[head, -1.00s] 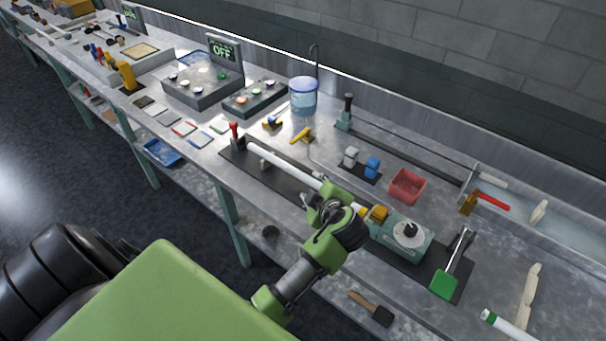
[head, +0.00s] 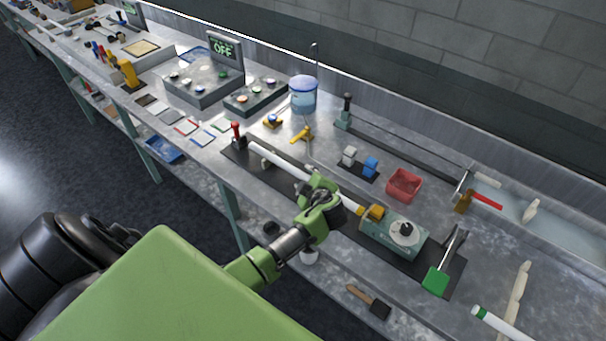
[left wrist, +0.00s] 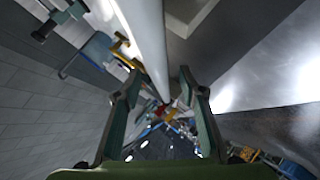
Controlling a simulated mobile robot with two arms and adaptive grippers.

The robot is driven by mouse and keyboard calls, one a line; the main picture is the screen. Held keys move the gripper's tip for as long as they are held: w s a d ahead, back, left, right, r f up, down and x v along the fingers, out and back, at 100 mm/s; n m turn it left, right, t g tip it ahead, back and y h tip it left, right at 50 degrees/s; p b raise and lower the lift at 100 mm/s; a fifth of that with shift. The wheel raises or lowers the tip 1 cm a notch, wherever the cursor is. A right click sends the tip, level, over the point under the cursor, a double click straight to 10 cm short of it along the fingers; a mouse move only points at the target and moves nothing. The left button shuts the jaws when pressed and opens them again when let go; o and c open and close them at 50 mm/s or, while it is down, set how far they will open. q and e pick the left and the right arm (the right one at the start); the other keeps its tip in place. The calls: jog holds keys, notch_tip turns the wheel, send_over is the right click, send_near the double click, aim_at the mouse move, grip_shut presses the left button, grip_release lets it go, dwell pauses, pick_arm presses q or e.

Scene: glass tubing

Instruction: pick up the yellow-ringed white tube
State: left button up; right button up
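The white tube (head: 283,164) lies lengthwise over the black base strip of the bench fixture. A yellow band (head: 361,211) shows at its right end, by the yellow-orange chuck of the grey-green unit (head: 381,237). My left gripper (head: 322,186) is over the middle of the tube and hides part of it. In the left wrist view the two fingers (left wrist: 161,100) are apart, and the tube (left wrist: 147,40) runs from the top edge down toward the gap between them. I cannot tell whether they touch it. My right gripper is not in view.
A red-handled clamp (head: 236,133) stands at the tube's left end.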

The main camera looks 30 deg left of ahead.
pick_arm(q)
grip_shut()
